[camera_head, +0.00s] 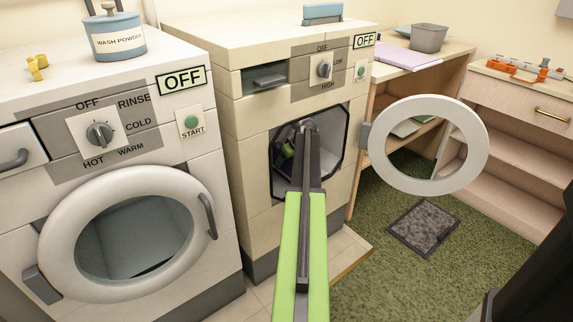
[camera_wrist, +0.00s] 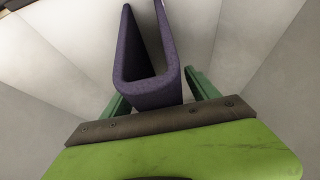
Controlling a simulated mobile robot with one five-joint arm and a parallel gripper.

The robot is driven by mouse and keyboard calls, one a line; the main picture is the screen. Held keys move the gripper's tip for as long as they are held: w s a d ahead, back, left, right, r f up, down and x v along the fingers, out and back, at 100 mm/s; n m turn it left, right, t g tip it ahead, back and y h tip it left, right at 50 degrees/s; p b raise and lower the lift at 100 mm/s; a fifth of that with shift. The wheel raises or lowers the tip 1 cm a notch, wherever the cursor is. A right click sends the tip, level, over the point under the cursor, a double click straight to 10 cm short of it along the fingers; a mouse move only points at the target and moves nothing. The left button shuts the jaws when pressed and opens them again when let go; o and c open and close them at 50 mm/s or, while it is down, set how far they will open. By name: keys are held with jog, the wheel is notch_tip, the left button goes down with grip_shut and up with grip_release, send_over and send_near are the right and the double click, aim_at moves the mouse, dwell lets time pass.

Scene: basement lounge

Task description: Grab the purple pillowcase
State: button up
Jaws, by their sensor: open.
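The purple pillowcase (camera_wrist: 150,92) is a folded, U-shaped piece of cloth inside the pale drum of the right-hand machine (camera_head: 300,65), whose round door stands open. In the wrist view its bend lies between the two green fingers of my gripper (camera_wrist: 154,88), and its two sides reach away toward the drum's back. My gripper is open, with a finger on each side of the cloth; I cannot tell whether they touch it. In the head view my arm reaches into the machine's opening, and the gripper (camera_head: 287,150) is mostly hidden in the dark drum.
The open door (camera_head: 474,143) sticks out to the right of the opening. The left machine (camera_head: 130,235) has its door shut. A wooden shelf unit (camera_head: 362,130) and a drawer unit (camera_head: 515,175) stand at the right. Green carpet with a dark mat (camera_head: 424,227) lies before them.

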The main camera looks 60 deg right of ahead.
jog(key=shift+f, duration=0.1)
grip_shut()
jog(key=s+a+r+p, duration=0.2)
jog(key=s+r+p, duration=0.2)
jog(key=s, duration=0.2)
jog(key=s+a+r+p, duration=0.2)
jog(key=s+r+p, duration=0.2)
jog(key=s, duration=0.3)
jog(key=shift+s+a, duration=0.15)
jog(key=shift+a, duration=0.1)
